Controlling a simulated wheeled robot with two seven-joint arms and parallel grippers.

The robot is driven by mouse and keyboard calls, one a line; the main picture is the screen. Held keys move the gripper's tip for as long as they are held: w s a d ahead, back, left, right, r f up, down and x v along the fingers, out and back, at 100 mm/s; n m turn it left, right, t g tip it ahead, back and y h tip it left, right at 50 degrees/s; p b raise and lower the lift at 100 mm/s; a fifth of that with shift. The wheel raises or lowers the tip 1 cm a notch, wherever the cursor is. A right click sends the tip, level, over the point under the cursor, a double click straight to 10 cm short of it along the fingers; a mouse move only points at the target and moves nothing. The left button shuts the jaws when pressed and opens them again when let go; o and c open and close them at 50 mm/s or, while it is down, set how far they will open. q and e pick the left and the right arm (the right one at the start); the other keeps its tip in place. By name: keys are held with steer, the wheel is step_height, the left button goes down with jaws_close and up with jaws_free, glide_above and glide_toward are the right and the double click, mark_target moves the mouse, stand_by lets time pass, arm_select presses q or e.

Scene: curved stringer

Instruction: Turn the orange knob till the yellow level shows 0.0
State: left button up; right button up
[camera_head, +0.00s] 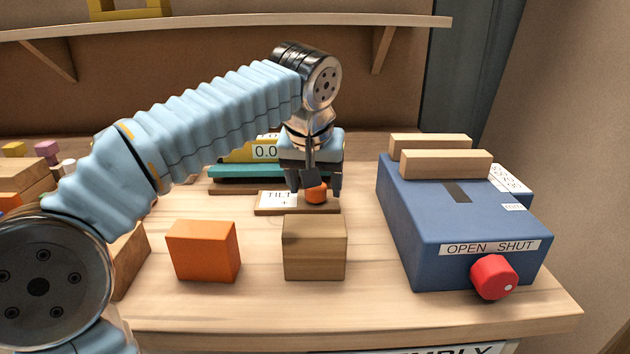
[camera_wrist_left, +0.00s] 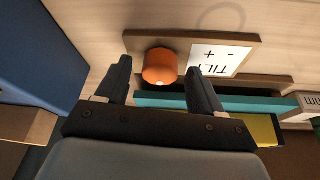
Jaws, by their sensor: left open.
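The orange knob (camera_head: 316,192) sits on a small wooden board with a white TILT label (camera_head: 276,199) marked + and -. In the left wrist view the knob (camera_wrist_left: 160,67) lies between and just beyond the fingertips. My left gripper (camera_head: 314,190) is open above the knob, pointing down, with a finger on either side. In the left wrist view the gripper (camera_wrist_left: 161,75) looks open and empty. The yellow level (camera_head: 234,153) stands behind a teal bar (camera_head: 240,172); its white scale shows "0.0" in part, and my gripper hides the rest. My right gripper is not in view.
A blue box (camera_head: 440,215) with a red knob (camera_head: 494,277) and an OPEN SHUT label stands at the right. An orange block (camera_head: 203,250) and a wooden block (camera_head: 315,247) stand in front of the TILT board. A shelf (camera_head: 230,20) runs above the back.

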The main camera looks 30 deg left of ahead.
arm_select(q)
steer(key=p+v, duration=0.1)
steer(key=v, duration=1.2)
steer(key=shift+r+p, duration=0.3)
steer(key=shift+r, duration=0.15)
